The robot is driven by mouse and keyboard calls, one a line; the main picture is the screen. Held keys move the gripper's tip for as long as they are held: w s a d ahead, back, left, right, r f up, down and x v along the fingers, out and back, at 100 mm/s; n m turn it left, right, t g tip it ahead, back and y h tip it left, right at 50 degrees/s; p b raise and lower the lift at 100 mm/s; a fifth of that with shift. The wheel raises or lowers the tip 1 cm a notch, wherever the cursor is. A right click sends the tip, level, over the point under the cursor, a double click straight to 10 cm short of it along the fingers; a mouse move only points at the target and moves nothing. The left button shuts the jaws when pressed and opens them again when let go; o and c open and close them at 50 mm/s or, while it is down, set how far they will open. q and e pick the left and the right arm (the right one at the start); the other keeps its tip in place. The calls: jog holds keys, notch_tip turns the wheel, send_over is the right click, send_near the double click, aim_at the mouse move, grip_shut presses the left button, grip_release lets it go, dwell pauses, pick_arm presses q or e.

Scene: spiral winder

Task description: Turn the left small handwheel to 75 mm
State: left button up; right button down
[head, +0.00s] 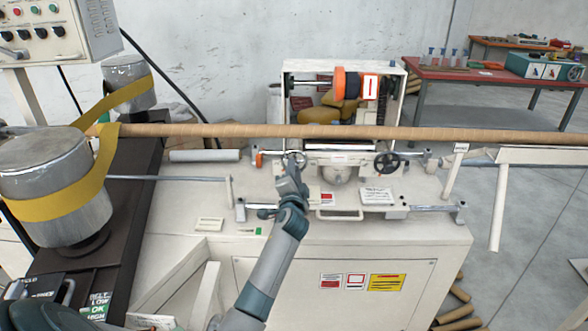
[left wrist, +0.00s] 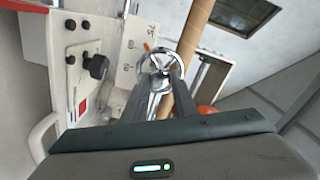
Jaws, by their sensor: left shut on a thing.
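The left small handwheel (head: 299,157) is on the front of the white winder, just under the long brown tube. In the left wrist view the same handwheel (left wrist: 160,63) is a bright metal ring with spokes. My left gripper (head: 292,168) reaches it from the front. In the left wrist view its two dark fingers (left wrist: 159,86) are shut on the handwheel's near side. The fingers and wrist hide part of the wheel in the head view.
A second, dark handwheel (head: 387,163) sits to the right. The brown tube (head: 250,131) runs across above both wheels. A black knob (left wrist: 98,66) stands near the left gripper. A silver drum (head: 50,185) with a yellow belt is at the left.

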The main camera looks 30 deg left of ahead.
pick_arm(q)
jog(key=m, duration=0.2)
jog(key=shift+r+m+p, duration=0.1)
jog(key=shift+m+p, duration=0.2)
jog(key=shift+p, duration=0.1)
pick_arm(e)
jog(key=shift+s+a+r, duration=0.15)
jog(key=shift+a+r, duration=0.3)
jog(key=shift+r, duration=0.1)
jog(key=shift+s, duration=0.1)
jog(key=shift+d, duration=0.2)
pick_arm(q)
jog(key=o, duration=1)
jog(key=shift+o, duration=0.2)
pick_arm(e)
jog(key=shift+d, duration=0.2)
